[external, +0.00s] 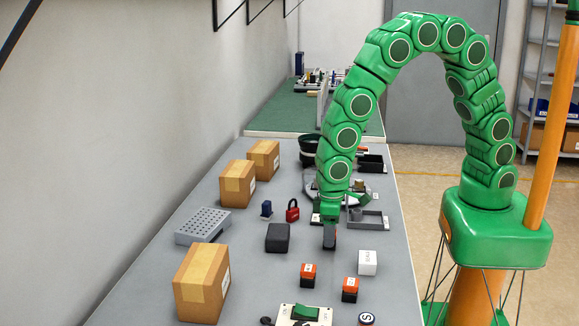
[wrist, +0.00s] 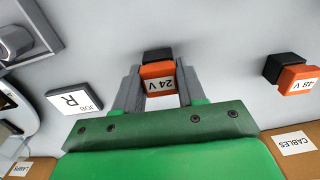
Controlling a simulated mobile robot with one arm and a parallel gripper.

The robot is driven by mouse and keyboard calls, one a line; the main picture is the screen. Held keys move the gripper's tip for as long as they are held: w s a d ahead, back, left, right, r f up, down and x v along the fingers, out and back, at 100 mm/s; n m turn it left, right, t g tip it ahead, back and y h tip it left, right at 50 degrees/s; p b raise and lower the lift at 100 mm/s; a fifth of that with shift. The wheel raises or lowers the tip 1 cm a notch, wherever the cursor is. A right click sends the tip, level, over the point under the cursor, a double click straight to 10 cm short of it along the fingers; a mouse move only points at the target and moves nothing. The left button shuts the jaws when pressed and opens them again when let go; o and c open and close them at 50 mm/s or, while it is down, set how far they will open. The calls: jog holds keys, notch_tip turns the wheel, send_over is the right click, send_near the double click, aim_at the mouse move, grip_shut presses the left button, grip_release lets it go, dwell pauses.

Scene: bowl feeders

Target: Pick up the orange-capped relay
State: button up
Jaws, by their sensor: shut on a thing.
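My gripper (external: 330,243) is low over the middle of the table in the external view. In the wrist view its two grey fingers (wrist: 158,92) are shut on an orange-capped relay (wrist: 158,77) with a black body and a "24 V" label. In the external view the fingers hide most of this relay. I cannot tell whether it touches the table. Another orange-capped relay (wrist: 295,75), marked "48 V", stands apart to the right in the wrist view. The external view shows two orange-capped relays (external: 309,272) (external: 350,287) standing on the table in front of my gripper.
A white cube (external: 367,262) and a dark case (external: 278,238) flank my gripper. Cardboard boxes (external: 202,283) line the left side. A "JOB R" card (wrist: 74,102) lies left in the wrist view. Bare table lies between the dark case and the relays.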

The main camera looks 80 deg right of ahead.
jog(key=r, duration=0.3)
jog(key=shift+s+d+r, duration=0.1)
jog(key=shift+s+r, duration=0.05)
jog(key=shift+s, duration=0.05)
jog(key=s+d+r, duration=0.5)
jog(key=s+r, duration=0.4)
jog(key=s, duration=0.3)
jog(key=w+a+r, duration=0.1)
jog(key=w+r, duration=0.1)
jog(key=w, duration=1.5)
jog(key=w+a+r, duration=0.1)
jog(key=w+r, duration=0.2)
jog(key=w, duration=1.3)
jog(key=shift+w+a+f, duration=0.55)
jog(key=shift+w+f, duration=1.1)
jog(key=shift+w, duration=0.55)
jog(key=shift+w+a+f, duration=0.6)
jog(key=shift+w+f, duration=1)
jog(key=shift+w, duration=0.65)
jog(key=shift+w+a+f, duration=0.55)
jog(key=shift+w+f, duration=1.1)
jog(key=shift+w, duration=0.7)
jog(key=shift+w+a+f, duration=0.1)
jog(key=shift+w+f, duration=0.05)
jog(key=shift+f, duration=0.05)
